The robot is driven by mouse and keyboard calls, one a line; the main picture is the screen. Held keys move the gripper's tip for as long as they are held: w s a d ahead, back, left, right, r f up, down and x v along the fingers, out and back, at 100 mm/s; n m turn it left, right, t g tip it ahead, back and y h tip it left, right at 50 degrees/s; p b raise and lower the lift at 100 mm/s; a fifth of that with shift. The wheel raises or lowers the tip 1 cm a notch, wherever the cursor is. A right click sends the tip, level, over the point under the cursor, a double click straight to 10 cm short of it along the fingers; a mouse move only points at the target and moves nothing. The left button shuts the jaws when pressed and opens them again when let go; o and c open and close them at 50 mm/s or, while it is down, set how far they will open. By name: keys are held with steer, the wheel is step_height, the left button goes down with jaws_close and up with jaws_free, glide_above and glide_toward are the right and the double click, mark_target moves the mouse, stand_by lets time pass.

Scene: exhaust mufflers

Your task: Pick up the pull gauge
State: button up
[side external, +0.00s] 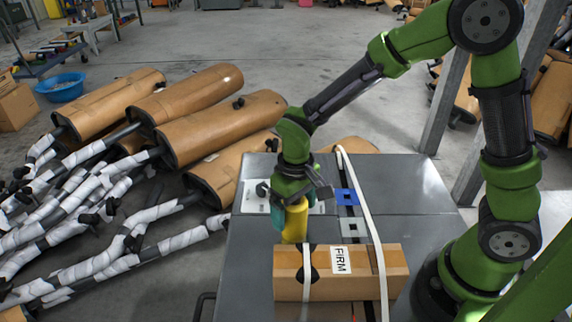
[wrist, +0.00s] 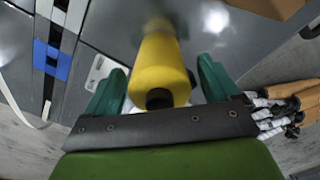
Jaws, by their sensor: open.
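The pull gauge appears to be the yellow cylinder (side external: 296,222) standing on the grey table, partly covered by my gripper in the side view. In the wrist view the yellow cylinder (wrist: 161,65) shows a dark round end towards the camera, and its far end is blurred. My gripper (side external: 288,212) points down over it. In the wrist view its two teal fingers are apart, one on each side of the cylinder. A gap shows between the cylinder and each finger. Whether anything touches lower down is hidden.
A cardboard box marked FIRM (side external: 340,272) lies on the grey table (side external: 400,185) close in front of the cylinder. A white strap (side external: 370,220) runs across the table and box. A blue square (side external: 347,197) lies to the right. Wrapped mufflers (side external: 205,125) are piled on the floor at left.

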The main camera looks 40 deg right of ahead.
step_height(320, 180, down, 2)
steer(key=shift+f, duration=0.1)
steer(key=c, duration=1.2)
steer(key=shift+r, duration=0.25)
